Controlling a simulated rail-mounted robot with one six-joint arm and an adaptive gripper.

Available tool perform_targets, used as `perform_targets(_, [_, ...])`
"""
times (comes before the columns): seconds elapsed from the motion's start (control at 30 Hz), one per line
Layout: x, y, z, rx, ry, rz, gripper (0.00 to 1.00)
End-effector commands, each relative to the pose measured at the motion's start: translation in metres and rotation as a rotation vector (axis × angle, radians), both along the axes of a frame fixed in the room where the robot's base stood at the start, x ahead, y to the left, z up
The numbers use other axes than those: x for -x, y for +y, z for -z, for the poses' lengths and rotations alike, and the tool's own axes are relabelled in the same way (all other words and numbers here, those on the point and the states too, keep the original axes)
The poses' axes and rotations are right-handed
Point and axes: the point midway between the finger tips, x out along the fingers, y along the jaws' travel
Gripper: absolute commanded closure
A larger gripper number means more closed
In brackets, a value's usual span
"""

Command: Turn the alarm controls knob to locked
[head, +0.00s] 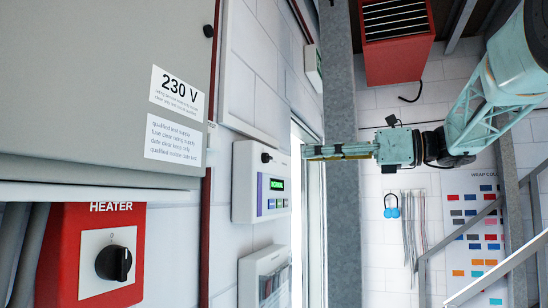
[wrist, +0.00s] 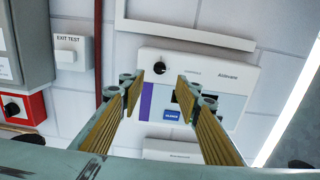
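A white wall panel (head: 242,200) with a small green display stands left of centre in the head view. A small black knob (head: 266,157) sits near its top. I take this as the alarm controls; its printed label is too small to read. In the wrist view the panel (wrist: 220,62) lies ahead, and its round black knob (wrist: 158,68) appears between my fingers, beyond their tips. My gripper (wrist: 160,92) is open and empty. In the head view my gripper (head: 306,152) points left, right of the panel and apart from the knob. The knob's pointer mark is not readable.
A red heater box (head: 70,240) with a larger black knob (head: 113,263) is at lower left. A grey 230 V cabinet (head: 90,80) is above it. Another white box (head: 248,280) sits below the panel. A grey vertical post (head: 342,230) stands near my gripper.

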Motion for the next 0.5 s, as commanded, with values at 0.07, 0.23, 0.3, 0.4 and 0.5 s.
perform_targets(0.07, [-0.002,0.008,0.000,0.000,0.000,-0.002,0.69])
perform_targets(0.23, [-0.008,0.024,-0.001,0.000,0.000,-0.003,0.69])
perform_targets(0.3, [-0.010,0.031,-0.001,0.000,0.000,-0.002,0.69])
perform_targets(0.4, [-0.014,0.041,0.000,0.000,0.000,-0.002,0.69])
perform_targets(0.5, [-0.018,0.050,0.000,0.000,0.000,-0.002,0.69])
